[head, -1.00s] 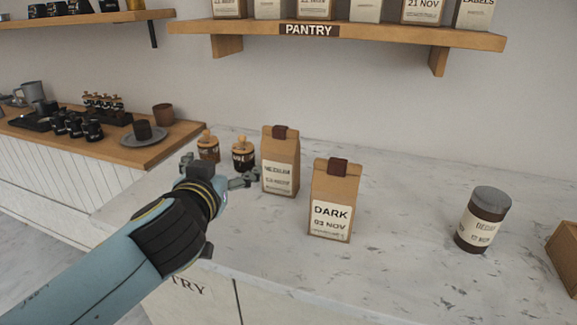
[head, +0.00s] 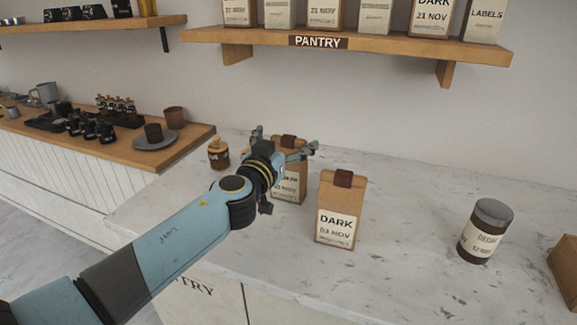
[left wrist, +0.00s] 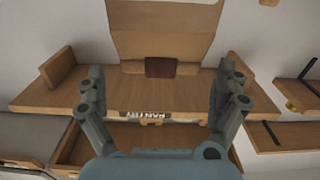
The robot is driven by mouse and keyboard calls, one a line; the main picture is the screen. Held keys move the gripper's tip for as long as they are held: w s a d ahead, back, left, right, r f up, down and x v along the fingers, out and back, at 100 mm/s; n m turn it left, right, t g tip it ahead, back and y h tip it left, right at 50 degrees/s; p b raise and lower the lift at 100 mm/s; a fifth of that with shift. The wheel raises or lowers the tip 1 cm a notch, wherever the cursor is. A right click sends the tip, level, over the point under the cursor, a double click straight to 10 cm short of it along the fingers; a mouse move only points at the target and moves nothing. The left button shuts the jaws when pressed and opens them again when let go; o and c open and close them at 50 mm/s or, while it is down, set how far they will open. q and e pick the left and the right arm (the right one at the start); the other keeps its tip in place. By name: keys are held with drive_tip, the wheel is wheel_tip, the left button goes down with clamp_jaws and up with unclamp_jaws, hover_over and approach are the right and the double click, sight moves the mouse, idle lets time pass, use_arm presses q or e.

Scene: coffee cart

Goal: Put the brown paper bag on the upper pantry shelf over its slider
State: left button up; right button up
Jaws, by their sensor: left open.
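A brown paper bag (head: 290,186) with a dark brown clip and a pale label stands on the marble counter, partly hidden by my left arm. A second brown bag (head: 338,205), marked DARK 03 NOV, stands upright to its right. My left gripper (head: 285,143) is open near the top of the first bag, one finger to each side in the picture. In the left wrist view a bag (left wrist: 160,28) with its dark clip shows ahead, between the open fingers (left wrist: 162,76); contact is not clear. The pantry shelf (head: 390,52) runs above, holding several labelled bags. I make out no slider.
A dark-lidded decaf jar (head: 486,231) stands on the right of the counter, near a wooden box (head: 566,262). A small wooden-topped jar (head: 218,152) is left of my gripper. A wooden side counter (head: 150,155) holds cups. The marble between DARK bag and decaf jar is clear.

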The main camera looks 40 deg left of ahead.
use_arm(q)
drive_tip(key=shift+x, duration=1.2)
drive_tip(key=shift+s, duration=0.1)
drive_tip(key=c, duration=1.6)
